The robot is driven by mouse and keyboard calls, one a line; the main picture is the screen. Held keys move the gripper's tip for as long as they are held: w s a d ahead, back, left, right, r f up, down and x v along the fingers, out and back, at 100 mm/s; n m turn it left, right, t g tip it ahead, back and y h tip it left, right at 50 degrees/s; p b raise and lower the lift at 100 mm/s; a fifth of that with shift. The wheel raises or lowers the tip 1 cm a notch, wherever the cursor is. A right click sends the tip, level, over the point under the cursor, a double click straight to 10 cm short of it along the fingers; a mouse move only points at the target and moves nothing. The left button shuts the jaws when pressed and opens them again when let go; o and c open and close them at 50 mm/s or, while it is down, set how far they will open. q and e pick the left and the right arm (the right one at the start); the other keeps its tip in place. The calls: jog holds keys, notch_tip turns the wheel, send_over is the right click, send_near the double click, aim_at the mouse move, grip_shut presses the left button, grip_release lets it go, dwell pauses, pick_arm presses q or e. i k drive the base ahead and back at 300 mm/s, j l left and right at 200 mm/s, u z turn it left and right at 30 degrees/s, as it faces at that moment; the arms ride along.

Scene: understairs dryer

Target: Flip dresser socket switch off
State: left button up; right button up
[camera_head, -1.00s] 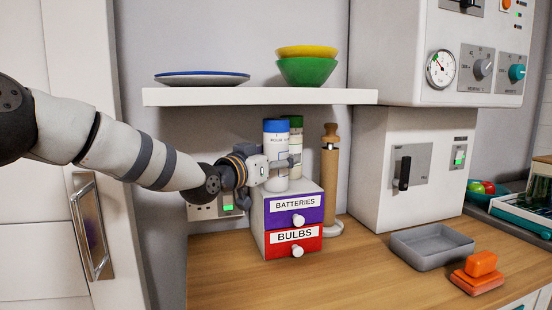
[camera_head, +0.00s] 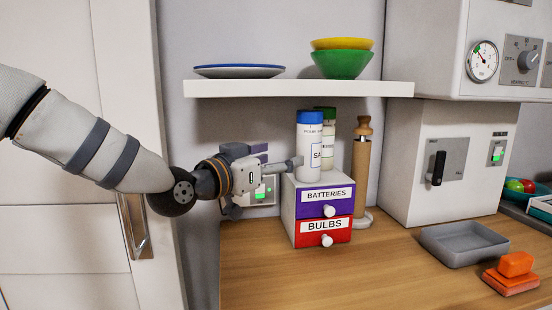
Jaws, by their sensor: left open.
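The wall socket (camera_head: 266,191) shows behind my left gripper, just left of the small drawer unit, with green lit parts on its face. Much of the socket is hidden by the gripper, so I cannot tell how its switch stands. My left gripper (camera_head: 268,183) is open and empty in front of the socket. One finger reaches right towards the drawer unit's top and the other hangs low at the left. I cannot tell whether a finger touches the socket. My right gripper is not in view.
The drawer unit (camera_head: 322,213) labelled BATTERIES and BULBS stands close to the gripper, with a blue-lidded jar (camera_head: 309,147) and a green-lidded jar (camera_head: 328,140) on top. A shelf (camera_head: 300,88) hangs above. A grey tray (camera_head: 463,245) and an orange object (camera_head: 511,275) lie on the wooden counter (camera_head: 375,275).

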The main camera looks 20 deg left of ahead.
aim_at(260, 192)
jog(key=k+j, duration=0.2)
jog(key=k, duration=0.3)
jog(key=k+j, duration=0.25)
jog(key=k, duration=0.2)
